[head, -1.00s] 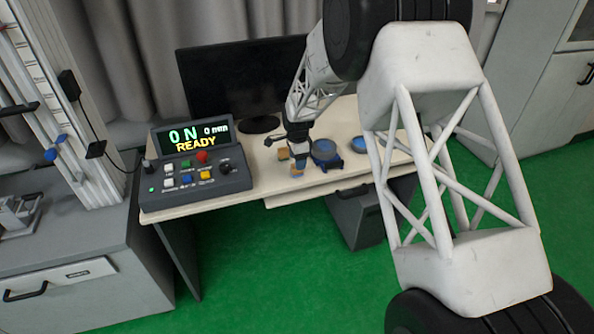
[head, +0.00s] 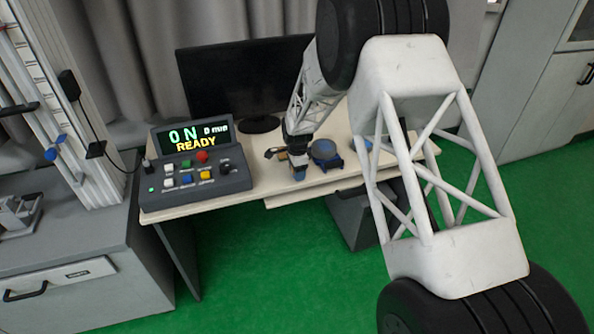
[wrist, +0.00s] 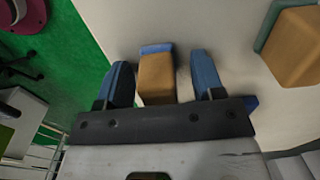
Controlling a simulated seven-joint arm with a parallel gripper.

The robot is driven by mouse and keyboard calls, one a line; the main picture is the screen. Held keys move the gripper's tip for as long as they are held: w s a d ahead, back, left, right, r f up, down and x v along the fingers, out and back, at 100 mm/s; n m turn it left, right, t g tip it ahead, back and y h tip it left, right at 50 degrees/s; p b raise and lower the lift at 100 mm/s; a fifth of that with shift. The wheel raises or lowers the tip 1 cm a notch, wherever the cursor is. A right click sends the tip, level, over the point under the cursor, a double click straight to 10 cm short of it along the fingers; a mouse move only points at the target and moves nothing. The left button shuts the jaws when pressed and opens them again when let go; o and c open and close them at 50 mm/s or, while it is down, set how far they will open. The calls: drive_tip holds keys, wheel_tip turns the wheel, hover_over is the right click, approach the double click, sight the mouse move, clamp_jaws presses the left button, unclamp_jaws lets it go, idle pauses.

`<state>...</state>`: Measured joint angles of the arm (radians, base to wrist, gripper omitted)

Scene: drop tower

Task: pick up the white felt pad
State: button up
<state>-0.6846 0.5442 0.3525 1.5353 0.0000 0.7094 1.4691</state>
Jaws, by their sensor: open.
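My gripper (wrist: 161,65) is open in the wrist view, with one blue finger on each side of a tan block with a blue layer (wrist: 156,80) at its far end. Gaps show between the block and both fingers, so it is not gripped. In the head view my gripper (head: 299,170) is low over the desk and hides most of what is under it. A second tan block with a dark green layer (wrist: 296,45) lies to the right in the wrist view. I cannot make out a white felt pad in either view.
A control box (head: 200,165) reading READY is at the left, with a dark monitor (head: 235,85) behind. The desk's front edge is close.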

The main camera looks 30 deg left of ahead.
idle(0.4)
drive_tip(key=c, duration=1.1)
drive_tip(key=shift+r, duration=0.15)
drive_tip(key=shift+r, duration=1.5)
drive_tip(key=shift+s+d+r, duration=0.15)
drive_tip(key=shift+s+d, duration=0.1)
drive_tip(key=shift+s, duration=0.05)
drive_tip(key=s+d, duration=0.3)
drive_tip(key=s, duration=0.1)
drive_tip(key=s+d+r, duration=0.1)
drive_tip(key=s+d, duration=0.2)
drive_tip(key=s, duration=0.1)
drive_tip(key=s+d, duration=0.3)
drive_tip(key=s, duration=0.1)
drive_tip(key=shift+d+r, duration=0.2)
drive_tip(key=shift+d, duration=0.05)
